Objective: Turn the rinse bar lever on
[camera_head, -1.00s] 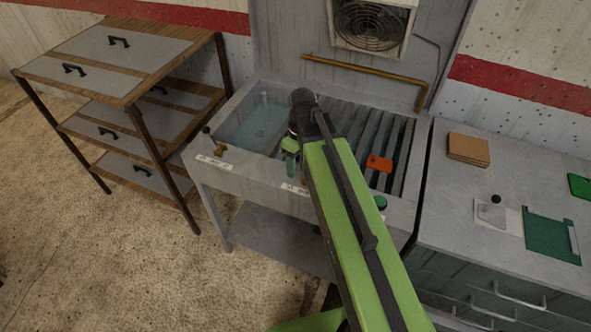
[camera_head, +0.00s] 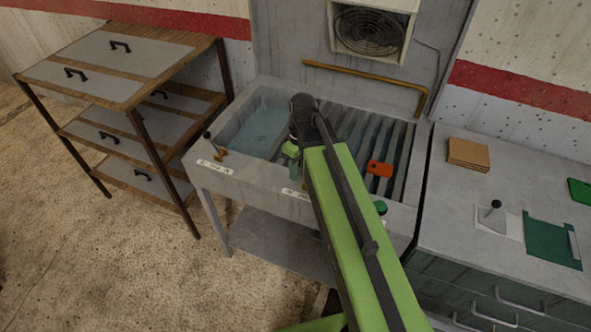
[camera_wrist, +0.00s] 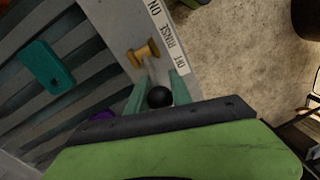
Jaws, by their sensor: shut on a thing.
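The rinse bar lever shows in the wrist view as a round black knob (camera_wrist: 160,97) with a thin stem and a brass base (camera_wrist: 143,54). Its white label (camera_wrist: 170,38) reads OFF, RINSE and ON. My gripper (camera_wrist: 158,88) has its two teal fingers on either side of the lever just past the knob and is shut on it. In the head view my gripper (camera_head: 292,163) is at the front edge of the sink unit (camera_head: 255,185). My green arm hides most of the lever there, so its angle is hard to read.
A second lever (camera_head: 207,136) with its own label stands at the sink's left front corner. An orange block (camera_head: 379,168) lies on the slatted rack. A brass pipe (camera_head: 365,75) runs behind. A grey counter (camera_head: 450,205) is at right, a shelf unit (camera_head: 135,118) at left.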

